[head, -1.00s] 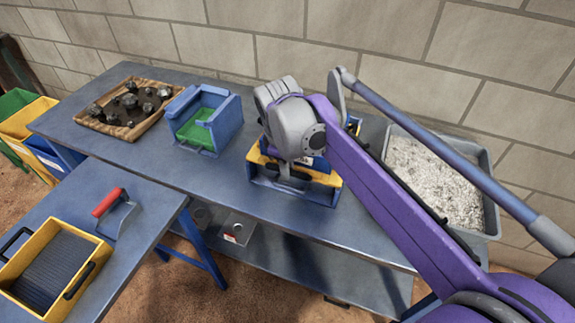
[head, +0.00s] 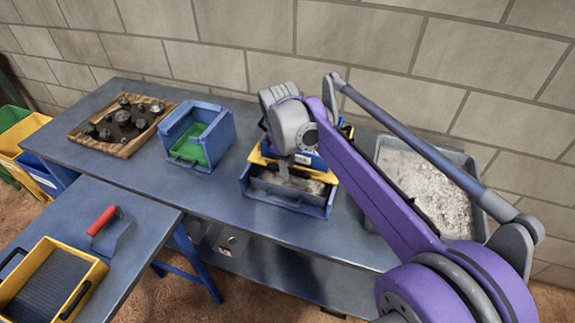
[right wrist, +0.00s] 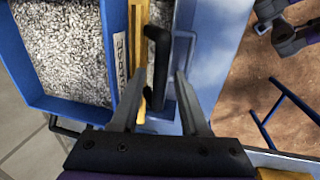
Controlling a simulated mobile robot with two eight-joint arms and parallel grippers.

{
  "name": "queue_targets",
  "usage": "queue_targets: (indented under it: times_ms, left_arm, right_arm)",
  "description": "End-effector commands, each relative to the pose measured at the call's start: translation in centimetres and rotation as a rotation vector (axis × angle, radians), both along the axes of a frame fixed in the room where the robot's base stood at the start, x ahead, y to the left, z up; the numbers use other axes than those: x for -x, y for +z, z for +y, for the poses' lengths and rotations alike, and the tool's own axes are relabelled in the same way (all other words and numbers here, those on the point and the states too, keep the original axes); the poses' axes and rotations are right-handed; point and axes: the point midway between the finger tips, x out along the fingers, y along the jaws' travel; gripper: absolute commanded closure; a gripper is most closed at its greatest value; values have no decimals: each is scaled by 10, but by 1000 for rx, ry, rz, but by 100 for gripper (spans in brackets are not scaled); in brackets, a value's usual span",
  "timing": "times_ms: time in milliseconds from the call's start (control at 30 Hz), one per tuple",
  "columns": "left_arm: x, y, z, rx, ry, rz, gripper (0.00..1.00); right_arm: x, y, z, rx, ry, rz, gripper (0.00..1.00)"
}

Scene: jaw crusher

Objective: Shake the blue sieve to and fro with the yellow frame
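The blue sieve (head: 309,160) sits in the yellow frame (head: 257,159) over a blue tray (head: 284,201) on the far bench, partly hidden by my right arm. In the right wrist view, the blue sieve's rim (right wrist: 32,75) surrounds grey gravel, with a yellow frame bar (right wrist: 136,50) beside it. My right gripper (right wrist: 160,74) has its fingers on either side of an upright black handle (right wrist: 158,50), with slim gaps showing at both sides. The right gripper also shows in the head view (head: 284,168), above the tray. My left gripper is not seen.
A blue box with a green insert (head: 188,151) and a wooden tray of dark rocks (head: 93,140) stand to the left. A grey bin of pale gravel (head: 469,162) stands right. A yellow-framed sieve (head: 91,262) and red-handled scoop (head: 101,221) lie on the near table.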

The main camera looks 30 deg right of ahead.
Motion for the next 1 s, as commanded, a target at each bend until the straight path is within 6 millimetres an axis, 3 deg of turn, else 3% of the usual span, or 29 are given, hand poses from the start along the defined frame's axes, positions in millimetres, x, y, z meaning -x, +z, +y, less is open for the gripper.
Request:
queue_targets:
  times_ms: [367,467,800,1000]
  left_arm:
    - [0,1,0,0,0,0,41]
    - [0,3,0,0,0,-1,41]
    - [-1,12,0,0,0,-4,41]
    - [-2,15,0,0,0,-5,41]
  right_arm:
    - [1,4,1,0,0,0,48]
    - [2,15,2,0,0,0,48]
    - [10,81,12,0,0,0,48]
    - [13,103,15,0,0,0,48]
